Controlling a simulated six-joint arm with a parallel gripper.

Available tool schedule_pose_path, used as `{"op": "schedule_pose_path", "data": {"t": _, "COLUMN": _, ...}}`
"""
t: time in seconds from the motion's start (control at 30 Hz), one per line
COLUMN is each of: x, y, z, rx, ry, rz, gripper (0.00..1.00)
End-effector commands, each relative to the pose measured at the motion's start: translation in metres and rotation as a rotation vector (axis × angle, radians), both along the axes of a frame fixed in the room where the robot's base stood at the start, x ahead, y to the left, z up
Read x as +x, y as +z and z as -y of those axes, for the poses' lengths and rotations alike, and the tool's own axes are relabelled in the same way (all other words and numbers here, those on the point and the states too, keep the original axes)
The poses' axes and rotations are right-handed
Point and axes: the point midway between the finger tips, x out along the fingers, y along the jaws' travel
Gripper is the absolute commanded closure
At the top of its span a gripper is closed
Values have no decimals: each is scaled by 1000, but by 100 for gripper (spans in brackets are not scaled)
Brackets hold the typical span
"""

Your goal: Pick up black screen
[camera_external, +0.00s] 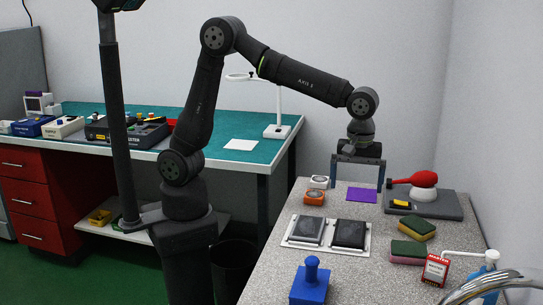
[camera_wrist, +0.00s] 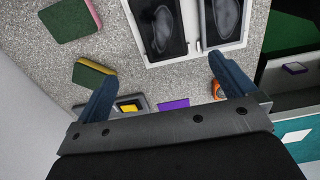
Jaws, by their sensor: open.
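A black screen (camera_external: 349,234) lies in the right half of a white tray (camera_external: 287,245) on the speckled counter. A greyer-looking panel (camera_external: 308,230) lies in the tray's left half. In the wrist view both look dark with oval reflections, the black screen on the left (camera_wrist: 160,28) and the other panel on the right (camera_wrist: 224,18). My gripper (camera_external: 357,186) points down above the counter, behind the tray. Its two blue fingers are wide apart with nothing between them, and they also show in the wrist view (camera_wrist: 163,72). The gripper is apart from the screen.
A grey board (camera_external: 448,205) bears a red-handled item (camera_external: 413,180). A purple square (camera_external: 362,195) lies near my gripper. A blue stamp-like block (camera_external: 310,283) stands in front.

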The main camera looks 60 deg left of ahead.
Motion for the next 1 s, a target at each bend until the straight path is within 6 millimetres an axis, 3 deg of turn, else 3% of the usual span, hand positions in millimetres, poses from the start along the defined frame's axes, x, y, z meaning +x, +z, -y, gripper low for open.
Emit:
{"op": "schedule_pose_path", "data": {"t": 0.3, "x": -1, "y": -68, "z": 0, "rx": 2, "ry": -2, "rz": -2, "gripper": 0}}
{"op": "schedule_pose_path", "data": {"t": 1.0, "x": -7, "y": -138, "z": 1, "rx": 0, "ry": -3, "rz": 0, "gripper": 0}}
